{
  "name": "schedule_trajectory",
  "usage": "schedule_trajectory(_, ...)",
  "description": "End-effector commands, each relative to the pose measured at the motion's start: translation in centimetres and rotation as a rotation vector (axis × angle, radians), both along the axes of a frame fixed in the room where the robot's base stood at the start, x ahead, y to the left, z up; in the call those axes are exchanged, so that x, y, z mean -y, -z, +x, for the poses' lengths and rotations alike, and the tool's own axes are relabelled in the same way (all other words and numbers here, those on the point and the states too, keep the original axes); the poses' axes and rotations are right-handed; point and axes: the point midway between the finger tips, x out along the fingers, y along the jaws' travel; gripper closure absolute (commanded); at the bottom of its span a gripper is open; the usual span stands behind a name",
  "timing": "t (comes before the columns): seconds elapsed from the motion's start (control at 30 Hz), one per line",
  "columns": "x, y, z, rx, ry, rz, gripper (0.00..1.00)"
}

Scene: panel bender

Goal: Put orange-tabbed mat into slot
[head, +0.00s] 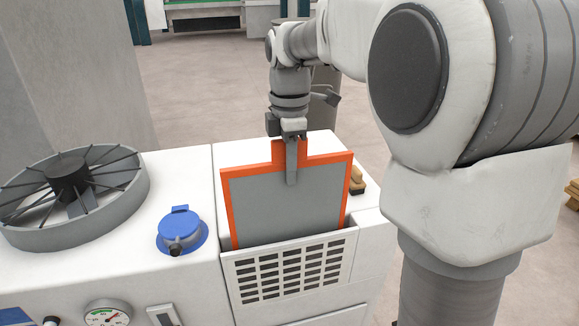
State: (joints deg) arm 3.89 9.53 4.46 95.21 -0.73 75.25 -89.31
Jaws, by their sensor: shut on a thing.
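The orange-tabbed mat (265,205) is a grey panel with an orange rim and an orange tab at its top. It stands nearly upright in the head view. My gripper (291,165) is above it, shut on the tab, with one finger reaching down over the grey face. The mat's lower edge is hidden behind the front wall of the slot (345,236), which has a grille on its face. The mat's bottom seems to be inside the slot, but I cannot tell how deep.
A brown-handled object (356,180) lies on the white machine top just right of the mat. A blue capped fitting (181,230) and a large grey spoked wheel (70,190) are to the left. A pressure gauge (107,314) is on the front.

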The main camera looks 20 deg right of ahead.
Motion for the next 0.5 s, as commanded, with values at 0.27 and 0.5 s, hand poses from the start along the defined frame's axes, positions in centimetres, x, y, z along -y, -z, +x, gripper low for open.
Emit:
schedule_trajectory(0.27,0.0,1.1,0.0,0.000,0.000,0.000,1.00)
schedule_trajectory(0.5,0.0,2.0,0.0,-0.001,0.000,0.000,1.00)
